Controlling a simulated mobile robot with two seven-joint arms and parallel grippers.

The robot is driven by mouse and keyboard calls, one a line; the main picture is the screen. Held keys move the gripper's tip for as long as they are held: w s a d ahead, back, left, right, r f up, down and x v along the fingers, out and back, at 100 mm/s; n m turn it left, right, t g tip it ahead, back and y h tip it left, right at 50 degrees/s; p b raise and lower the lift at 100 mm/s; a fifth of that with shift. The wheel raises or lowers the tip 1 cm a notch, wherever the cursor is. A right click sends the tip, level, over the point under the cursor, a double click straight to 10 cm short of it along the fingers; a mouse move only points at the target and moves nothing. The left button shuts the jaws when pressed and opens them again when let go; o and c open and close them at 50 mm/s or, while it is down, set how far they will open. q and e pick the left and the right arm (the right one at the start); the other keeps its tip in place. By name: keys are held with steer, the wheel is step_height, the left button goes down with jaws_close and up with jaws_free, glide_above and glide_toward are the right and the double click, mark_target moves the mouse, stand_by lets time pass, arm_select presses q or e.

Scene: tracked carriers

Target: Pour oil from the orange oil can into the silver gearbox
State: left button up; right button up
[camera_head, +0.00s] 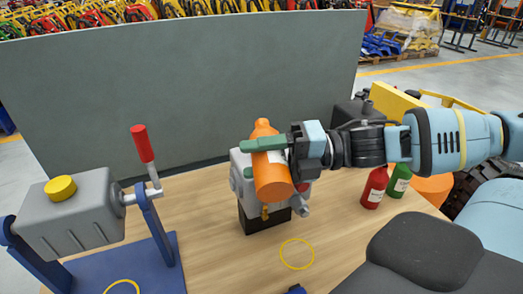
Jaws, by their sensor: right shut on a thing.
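The orange oil can (271,176) is held in my right gripper (268,160), whose green fingers are shut around it. Its narrower end points to the back and its wide end faces me; I cannot tell its exact tilt. Behind and partly hidden by the can is a silver box on a black base (264,221), which looks like the gearbox. The can overlaps its top in the picture, and its opening is hidden. No oil stream shows. My left gripper is not in view.
A grey housing (70,215) with a yellow cap and a red-handled crank (142,144) hangs on a blue stand (158,232) at left. A red bottle (375,187) and green bottle (398,181) stand at right. A grey panel (190,85) closes the back. The front middle of the table is mostly clear.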

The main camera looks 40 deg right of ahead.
steer(key=shift+a+r, duration=0.1)
steer(key=shift+a, duration=0.1)
steer(key=shift+d, duration=0.2)
steer(key=shift+a, duration=0.2)
steer(key=shift+d, duration=0.2)
steer(key=shift+a, duration=0.2)
steer(key=shift+d+m, duration=0.2)
steer(key=shift+m, duration=0.1)
steer(key=shift+a+f, duration=0.2)
steer(key=shift+f, duration=0.05)
steer(key=shift+d, duration=0.2)
